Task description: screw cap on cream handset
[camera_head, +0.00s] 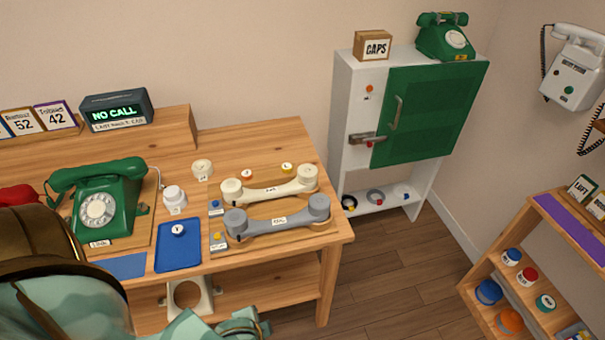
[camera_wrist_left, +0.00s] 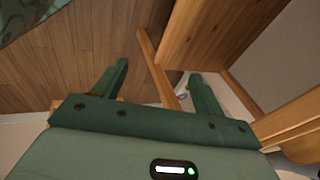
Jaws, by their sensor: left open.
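The cream handset (camera_head: 270,192) lies on the wooden table, behind a grey handset (camera_head: 278,222). Both its ends look round and raised; I cannot tell whether either end bears a cap. A cream round cap-like piece (camera_head: 202,168) stands to its left near the back. A white round piece (camera_head: 174,194) stands further left. A small white piece (camera_head: 178,230) sits on a blue tray (camera_head: 177,255). My left gripper (camera_wrist_left: 160,88) is open and empty, low in front of the table; part of it shows at the bottom of the head view (camera_head: 245,325). My right gripper is not in view.
A green dial phone (camera_head: 105,205) stands at the left of the table. A white cabinet with a green door (camera_head: 425,115) stands beyond the table; a CAPS box (camera_head: 374,46) is on top. A shelf with coloured caps (camera_head: 530,275) is at right. Floor between is clear.

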